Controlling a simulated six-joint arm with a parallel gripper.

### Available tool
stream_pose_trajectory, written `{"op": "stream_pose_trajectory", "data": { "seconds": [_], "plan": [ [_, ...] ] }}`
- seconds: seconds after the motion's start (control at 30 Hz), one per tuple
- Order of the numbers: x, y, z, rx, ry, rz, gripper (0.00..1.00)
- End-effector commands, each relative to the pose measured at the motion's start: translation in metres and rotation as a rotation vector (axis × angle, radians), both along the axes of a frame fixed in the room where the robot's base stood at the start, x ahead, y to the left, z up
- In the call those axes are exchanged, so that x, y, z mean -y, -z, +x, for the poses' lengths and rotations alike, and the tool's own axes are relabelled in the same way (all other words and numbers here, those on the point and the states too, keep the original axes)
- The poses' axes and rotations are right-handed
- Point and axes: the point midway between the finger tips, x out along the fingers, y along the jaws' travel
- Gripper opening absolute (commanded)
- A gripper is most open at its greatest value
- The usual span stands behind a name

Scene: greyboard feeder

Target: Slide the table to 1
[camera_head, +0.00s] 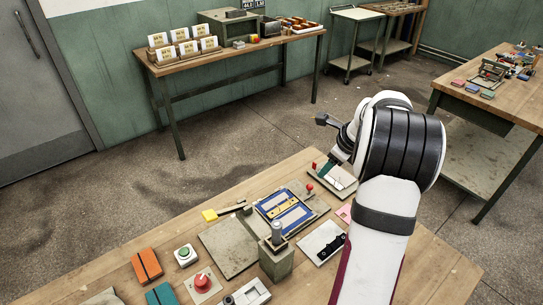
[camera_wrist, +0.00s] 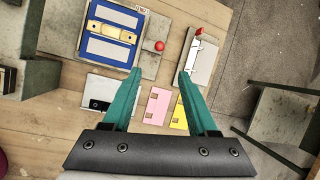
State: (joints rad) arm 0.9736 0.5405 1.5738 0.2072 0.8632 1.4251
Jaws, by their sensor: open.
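The feeder seems to be the blue-and-white plate (camera_head: 272,207) with a brass-coloured bar across it, on a grey base at the middle of the bench. In the wrist view the plate (camera_wrist: 109,47) lies at upper left, with a red knob (camera_wrist: 159,46) at its right side. A small label with red marks (camera_wrist: 143,11) sits by its upper right corner; I cannot read it. I cannot tell for sure which part is the sliding table. My gripper (camera_wrist: 159,73) is open and empty, its teal fingers above the bench, with the knob just beyond and between the tips.
A grey board with a white plate (camera_wrist: 203,58) and red lever lies right of the feeder. Pink (camera_wrist: 158,105) and yellow cards lie below it. A grey post block (camera_head: 276,262), red button (camera_head: 202,281) and orange box (camera_head: 146,266) stand on the near bench.

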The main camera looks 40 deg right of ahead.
Motion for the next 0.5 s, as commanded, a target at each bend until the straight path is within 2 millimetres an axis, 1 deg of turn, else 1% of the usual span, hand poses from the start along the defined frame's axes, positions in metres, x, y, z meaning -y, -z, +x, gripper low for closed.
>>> {"op": "stream_pose_trajectory", "data": {
  "seconds": [0.07, 0.17, 0.3, 0.4, 0.5],
  "plan": [
    [0.003, 0.011, 0.003, 0.0, 0.008, 0.004, 0.59],
    [0.004, 0.034, 0.014, -0.002, 0.004, 0.006, 0.59],
    [0.007, 0.074, 0.032, -0.003, 0.003, 0.005, 0.59],
    [0.01, 0.099, 0.044, -0.001, 0.002, 0.004, 0.59],
    [0.012, 0.119, 0.053, 0.0, 0.001, 0.003, 0.59]
  ]
}}
